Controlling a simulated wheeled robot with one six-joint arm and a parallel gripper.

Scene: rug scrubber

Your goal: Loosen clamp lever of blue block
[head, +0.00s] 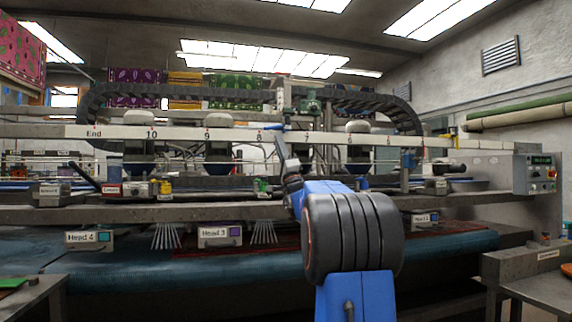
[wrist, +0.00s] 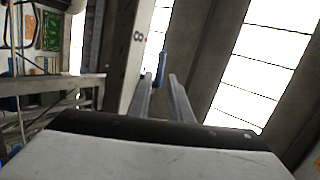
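A small blue piece (head: 277,127) shows at the numbered white rail, between the 8 and 7 marks, right at my fingertips. It also shows in the wrist view as a blue upright piece (wrist: 162,68) at the fingertips, beside the 8 mark. I cannot tell whether it is the block or its lever, or whether it touches a finger. My gripper (head: 279,137) reaches up to the rail. In the wrist view its two fingers (wrist: 163,78) stand apart with a gap between them. Another blue block (head: 408,160) sits farther right on the machine.
The numbered rail (head: 186,134) runs across the machine. Below are the Head 3 box (head: 220,236), the Head 4 box (head: 88,239) and a long grey beam (head: 190,212). A control box (head: 535,174) stands at right. A black lever (head: 84,177) sticks up at left.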

